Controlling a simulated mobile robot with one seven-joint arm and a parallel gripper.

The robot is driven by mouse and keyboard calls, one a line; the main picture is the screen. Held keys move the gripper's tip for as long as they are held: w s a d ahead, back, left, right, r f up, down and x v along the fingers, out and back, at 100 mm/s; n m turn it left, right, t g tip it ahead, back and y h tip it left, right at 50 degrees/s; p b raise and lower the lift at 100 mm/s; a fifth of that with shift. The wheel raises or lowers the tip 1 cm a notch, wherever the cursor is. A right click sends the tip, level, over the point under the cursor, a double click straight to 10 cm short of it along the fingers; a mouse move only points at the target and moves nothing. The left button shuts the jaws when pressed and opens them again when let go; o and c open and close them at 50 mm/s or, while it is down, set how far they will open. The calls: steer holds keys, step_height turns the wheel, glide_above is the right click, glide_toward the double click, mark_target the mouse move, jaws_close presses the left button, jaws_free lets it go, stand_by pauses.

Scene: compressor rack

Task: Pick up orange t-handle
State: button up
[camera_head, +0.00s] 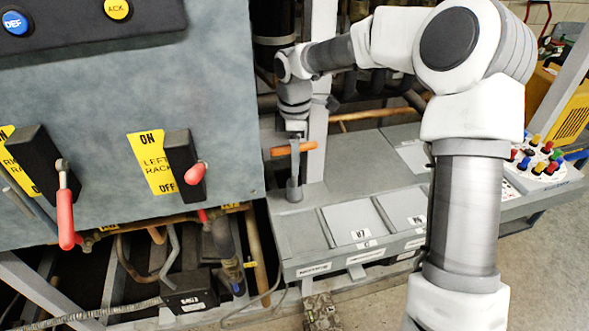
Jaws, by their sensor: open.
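The orange t-handle (281,151) is a short horizontal bar, tilted slightly. It sits across the top of an upright grey post at the near left part of the grey tray unit. My gripper (296,131) points down from above and is right at the middle of the bar. The gripper is open. The wrist and fingers hide part of the bar's middle, and I cannot tell whether the fingers touch it.
A grey panel with red-handled levers (65,218) stands close on the left. The grey tray unit (300,225) has labelled compartments. A white disc with coloured knobs (540,160) and a yellow machine (565,115) are at right. Pipes run behind and below.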

steer(key=shift+f, duration=0.35)
jaws_close()
stand_by(1.2)
